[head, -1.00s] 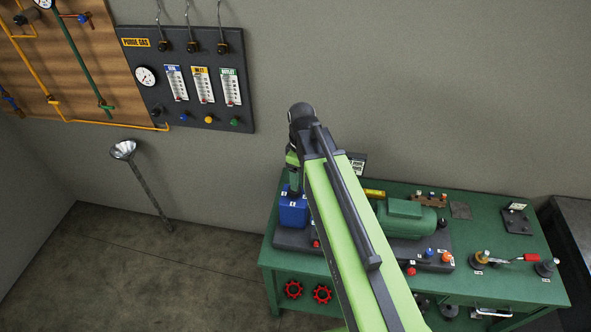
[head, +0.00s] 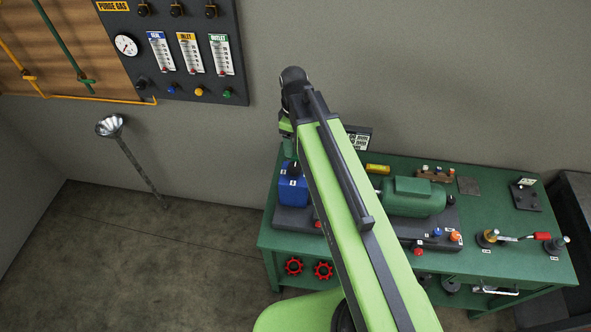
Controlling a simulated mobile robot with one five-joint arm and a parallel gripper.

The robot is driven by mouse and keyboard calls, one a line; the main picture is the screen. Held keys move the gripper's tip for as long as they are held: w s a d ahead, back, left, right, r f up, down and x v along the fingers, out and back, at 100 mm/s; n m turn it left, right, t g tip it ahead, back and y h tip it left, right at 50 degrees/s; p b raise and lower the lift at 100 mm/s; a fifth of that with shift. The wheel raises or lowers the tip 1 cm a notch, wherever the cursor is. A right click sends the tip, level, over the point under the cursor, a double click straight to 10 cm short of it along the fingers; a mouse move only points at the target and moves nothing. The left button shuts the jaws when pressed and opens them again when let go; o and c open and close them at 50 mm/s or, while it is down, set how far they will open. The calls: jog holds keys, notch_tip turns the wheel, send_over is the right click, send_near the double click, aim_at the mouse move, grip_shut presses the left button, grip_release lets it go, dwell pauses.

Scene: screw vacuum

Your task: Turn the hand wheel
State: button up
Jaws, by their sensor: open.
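The frames do not show which wheel the task means. My green arm reaches up across the middle of the view and bends down at its far end. My gripper (head: 289,152) is small and dark there, open, partly hidden by the arm, above and behind the wheels near the blue box. The fingertips are hard to make out.
The green bench (head: 545,270) carries a blue box (head: 291,190), a green motor (head: 413,197) and small valves and knobs. A dark gauge panel (head: 185,50) hangs on the wall. The floor left of the bench is clear.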

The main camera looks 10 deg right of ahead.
aim_at(295, 167)
notch_tip(295, 167, down, 13)
jog(key=b, duration=1.1)
jog(key=shift+s, duration=0.15)
jog(key=shift+r, duration=0.15)
jog(key=c, duration=1.4)
